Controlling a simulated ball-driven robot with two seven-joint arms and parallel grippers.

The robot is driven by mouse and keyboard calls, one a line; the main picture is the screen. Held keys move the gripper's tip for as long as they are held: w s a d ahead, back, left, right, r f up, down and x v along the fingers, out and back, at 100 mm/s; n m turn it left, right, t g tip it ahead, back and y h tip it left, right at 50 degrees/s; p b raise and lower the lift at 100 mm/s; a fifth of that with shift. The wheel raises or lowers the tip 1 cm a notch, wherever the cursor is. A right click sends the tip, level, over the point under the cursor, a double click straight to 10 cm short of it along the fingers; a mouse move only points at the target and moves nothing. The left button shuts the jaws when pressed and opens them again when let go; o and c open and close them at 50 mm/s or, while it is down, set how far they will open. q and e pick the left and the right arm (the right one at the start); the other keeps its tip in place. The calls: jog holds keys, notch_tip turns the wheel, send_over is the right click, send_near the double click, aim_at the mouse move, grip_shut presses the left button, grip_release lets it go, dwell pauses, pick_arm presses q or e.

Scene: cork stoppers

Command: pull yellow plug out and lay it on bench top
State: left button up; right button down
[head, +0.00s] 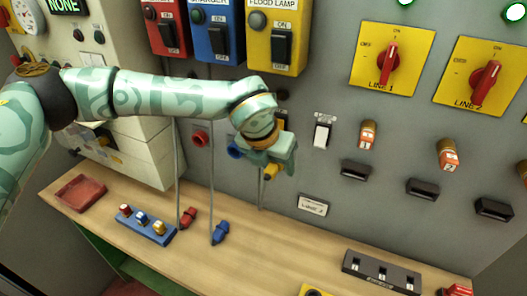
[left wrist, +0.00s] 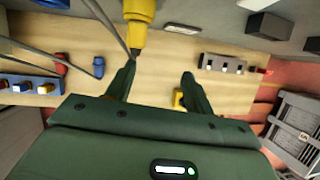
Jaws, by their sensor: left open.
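The yellow plug (head: 270,172) shows just below my left gripper (head: 277,155) at the grey panel. Its grey cable hangs down toward the bench, and its socket is hidden behind the gripper. In the left wrist view the yellow plug (left wrist: 138,34) is at the top, ahead of the fingertips and nearer the left finger. My left gripper (left wrist: 158,72) is open, with nothing between its fingers. The wooden bench top (head: 250,245) runs below the panel. My right gripper is not in view.
A red plug (head: 188,216) and a blue plug (head: 220,233) lie on the bench with cables attached. Left of them are a blue rack (head: 148,226) and a red tray (head: 80,192). A dark switch strip (head: 382,272) lies at the right. The bench middle is clear.

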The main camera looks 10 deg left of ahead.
aim_at(269, 170)
pick_arm(q)
jog(key=shift+n+t+y, duration=0.3)
jog(key=shift+t+y, duration=0.1)
jog(key=shift+y, duration=0.3)
jog(key=w+f, duration=0.1)
jog(key=f, duration=0.1)
jog(key=w+a+f, duration=0.1)
jog(key=w+f, duration=0.1)
jog(key=w+a+f, duration=0.1)
jog(key=shift+w+a+f, duration=0.15)
jog(key=shift+w+f, duration=0.1)
jog(key=shift+f, duration=0.15)
jog(key=c, duration=1.1)
